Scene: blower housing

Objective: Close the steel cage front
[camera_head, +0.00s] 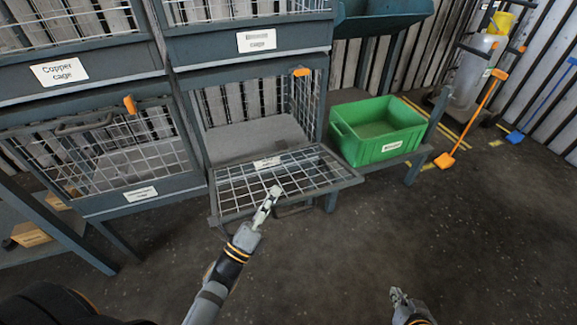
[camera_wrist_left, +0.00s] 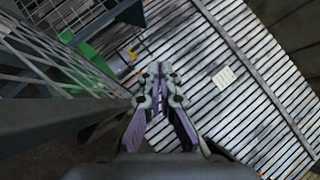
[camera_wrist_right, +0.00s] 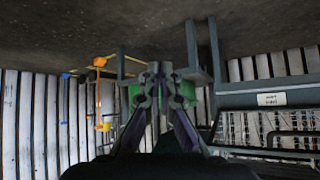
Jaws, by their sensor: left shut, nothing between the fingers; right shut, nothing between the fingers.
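The lower middle cage (camera_head: 225,140) stands open, with its mesh front (camera_head: 312,174) folded down and sticking out towards me, nearly level. Its small label (camera_head: 267,162) is too small to read, so I cannot confirm that it is the steel cage. My left gripper (camera_head: 273,193) is shut and empty. It overlaps the outer part of the lowered front in the head view; contact is unclear. In the left wrist view the left gripper (camera_wrist_left: 160,75) has mesh to its left. My right gripper (camera_head: 397,293) is shut and empty, low over open floor, apart from the cage.
A closed cage (camera_head: 140,196) stands to the left, with an orange latch (camera_head: 129,105). Another orange latch (camera_head: 301,72) is atop the open cage. A green crate (camera_head: 345,140) sits on a stand to the right. Floor (camera_head: 450,220) at right is clear.

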